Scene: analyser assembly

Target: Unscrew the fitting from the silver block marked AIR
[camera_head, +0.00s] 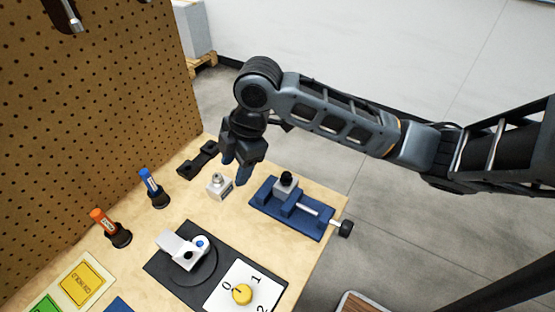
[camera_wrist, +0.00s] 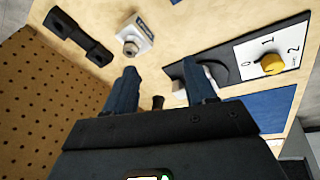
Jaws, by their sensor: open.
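A small silver block (camera_head: 220,190) stands on the wooden table with a round metal fitting (camera_head: 217,177) on top. It also shows in the wrist view (camera_wrist: 143,32), with the fitting (camera_wrist: 131,48) facing the camera. The block has a label on one side, too small to read. My gripper (camera_head: 236,168) points down above and just right of the block, with its blue fingers apart and nothing between them. In the wrist view the fingertips (camera_wrist: 160,68) sit below the fitting in the picture and do not touch it.
A blue vise (camera_head: 290,209) holding a block with a black top stands to the right. A black holder (camera_head: 198,160) lies behind. Blue (camera_head: 149,182) and orange (camera_head: 102,220) tubes stand left. A yellow dial (camera_head: 242,294) and a dark plate (camera_head: 160,270) are in front. A pegboard (camera_head: 100,110) borders the left.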

